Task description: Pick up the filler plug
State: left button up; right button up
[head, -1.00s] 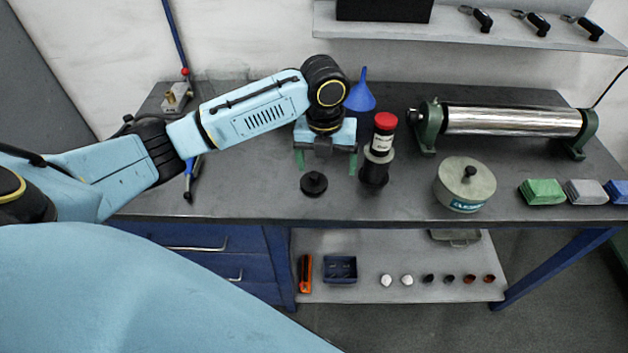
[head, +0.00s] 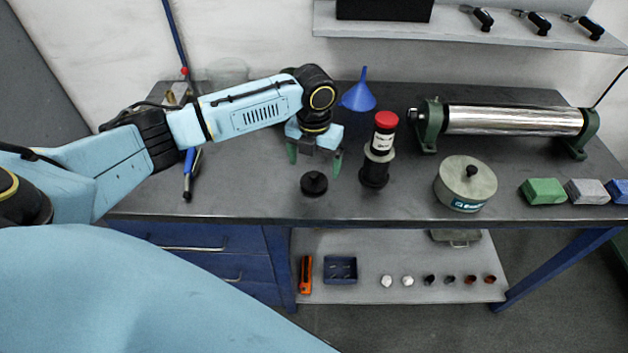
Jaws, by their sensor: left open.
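The black round knobbed piece, which looks like the filler plug (head: 314,184), sits on the bench top near its front edge. My left gripper (head: 314,163) is open, its green-tipped fingers pointing down above and just behind this piece. The jaws look empty and apart from it. A black cylinder (head: 375,172) with a red-capped, white-labelled bottle (head: 384,134) on it stands just right of the gripper. My right gripper is not in view.
A blue funnel (head: 358,97) stands behind the gripper. A round lidded tin (head: 465,184), a metal roller (head: 512,120) and coloured blocks (head: 543,191) are to the right. A blue-handled tool (head: 190,175) lies left. Bench (head: 260,203) front is clear.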

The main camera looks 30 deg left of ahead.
aim_at(314, 174)
pick_arm(q)
notch_tip(314, 174, down, 4)
jog(key=shift+s+d+f, duration=0.1)
jog(key=shift+s, duration=0.05)
jog(key=c, duration=1.1)
